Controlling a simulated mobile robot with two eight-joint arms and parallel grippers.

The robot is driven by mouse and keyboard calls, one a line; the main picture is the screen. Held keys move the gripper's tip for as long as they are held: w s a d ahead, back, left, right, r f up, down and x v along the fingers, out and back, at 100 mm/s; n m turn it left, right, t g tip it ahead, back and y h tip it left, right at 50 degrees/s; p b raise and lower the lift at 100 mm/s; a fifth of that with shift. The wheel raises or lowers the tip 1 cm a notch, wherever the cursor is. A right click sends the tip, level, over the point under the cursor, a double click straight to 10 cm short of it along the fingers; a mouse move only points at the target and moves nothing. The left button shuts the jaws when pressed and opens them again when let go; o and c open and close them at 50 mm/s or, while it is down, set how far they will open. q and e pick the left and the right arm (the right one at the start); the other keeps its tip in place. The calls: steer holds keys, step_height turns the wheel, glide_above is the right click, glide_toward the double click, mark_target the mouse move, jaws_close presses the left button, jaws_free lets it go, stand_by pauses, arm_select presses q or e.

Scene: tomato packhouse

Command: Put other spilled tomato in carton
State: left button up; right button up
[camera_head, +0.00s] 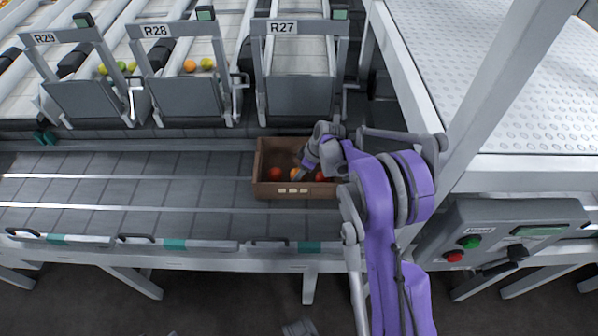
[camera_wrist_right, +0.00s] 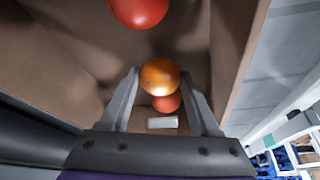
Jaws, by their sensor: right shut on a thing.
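An open brown carton (camera_head: 264,188) stands on the grey conveyor in the head view. My right gripper (camera_head: 302,170) reaches down into it and is shut on an orange tomato (camera_wrist_right: 159,74), which sits between the fingertips in the right wrist view. The orange tomato also shows in the head view (camera_head: 295,172). A red tomato (camera_head: 275,174) lies in the carton to its left, and another red tomato (camera_head: 320,176) to its right, partly hidden by my arm. In the head view only a grey part shows at the bottom edge, perhaps my left gripper; its jaws cannot be made out.
Chutes marked R27 (camera_head: 301,85), R28 (camera_head: 185,92) and R29 (camera_head: 92,100) stand behind the conveyor. Several tomatoes lie on R28 and R29. A control box (camera_head: 515,240) and a white perforated table (camera_head: 500,70) are at the right. The conveyor left of the carton is clear.

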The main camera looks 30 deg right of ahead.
steer(key=shift+f+b, duration=0.4)
steer(key=shift+f, duration=0.25)
stand_by(0.4)
steer(key=o, duration=1)
steer(key=c, duration=0.3)
steer(key=shift+c, duration=0.2)
steer(key=shift+r, duration=0.1)
steer(key=shift+r+p, duration=2.2)
steer(key=shift+r, duration=1.3)
